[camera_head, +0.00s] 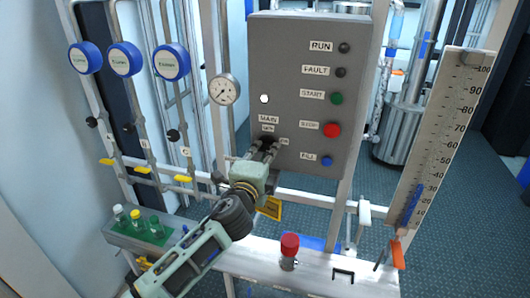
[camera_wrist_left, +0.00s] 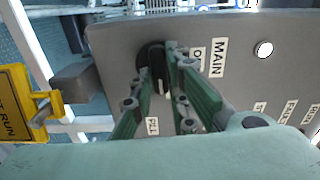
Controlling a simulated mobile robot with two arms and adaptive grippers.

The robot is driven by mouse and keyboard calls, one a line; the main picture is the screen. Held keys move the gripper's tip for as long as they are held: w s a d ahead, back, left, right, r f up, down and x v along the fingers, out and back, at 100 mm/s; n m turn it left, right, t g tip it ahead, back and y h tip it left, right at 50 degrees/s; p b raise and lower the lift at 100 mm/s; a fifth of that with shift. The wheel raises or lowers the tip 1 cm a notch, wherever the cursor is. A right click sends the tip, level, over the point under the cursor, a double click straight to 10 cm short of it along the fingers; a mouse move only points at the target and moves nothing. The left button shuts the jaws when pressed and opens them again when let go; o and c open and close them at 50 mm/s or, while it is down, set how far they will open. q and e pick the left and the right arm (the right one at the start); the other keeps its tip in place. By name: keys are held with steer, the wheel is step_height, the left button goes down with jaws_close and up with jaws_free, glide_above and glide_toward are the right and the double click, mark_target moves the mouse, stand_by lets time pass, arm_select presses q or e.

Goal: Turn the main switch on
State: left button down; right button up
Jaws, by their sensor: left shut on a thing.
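The grey control box (camera_head: 290,62) carries the black main switch (camera_head: 267,139) at its lower left, under the "MAIN" label (camera_head: 268,119). My left gripper (camera_head: 262,149) reaches up to the switch, with its fingers closed around the knob. In the left wrist view the black switch (camera_wrist_left: 151,56) shows between the green-grey fingers (camera_wrist_left: 167,75), which partly hide it and its position labels. I cannot read clearly which way the knob points. A white round lamp (camera_head: 264,98) above the label looks bright. My right gripper is not in view.
Green START (camera_head: 336,98), red STOP (camera_head: 332,130) and blue FILL (camera_head: 327,161) buttons sit on the box's right side. A pressure gauge (camera_head: 224,89) is on its left. A yellow tag (camera_wrist_left: 20,103) hangs beside the box. A red-capped valve (camera_head: 289,246) stands below.

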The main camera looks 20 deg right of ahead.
arm_select(q)
steer(key=shift+f+m, duration=0.1)
steer(key=shift+m, duration=0.2)
stand_by(0.4)
steer(key=c, duration=1.7)
jaws_free()
steer(key=shift+s+a, duration=0.1)
steer(key=v, duration=1.1)
steer(key=shift+s+a, duration=0.25)
steer(key=shift+s, duration=0.05)
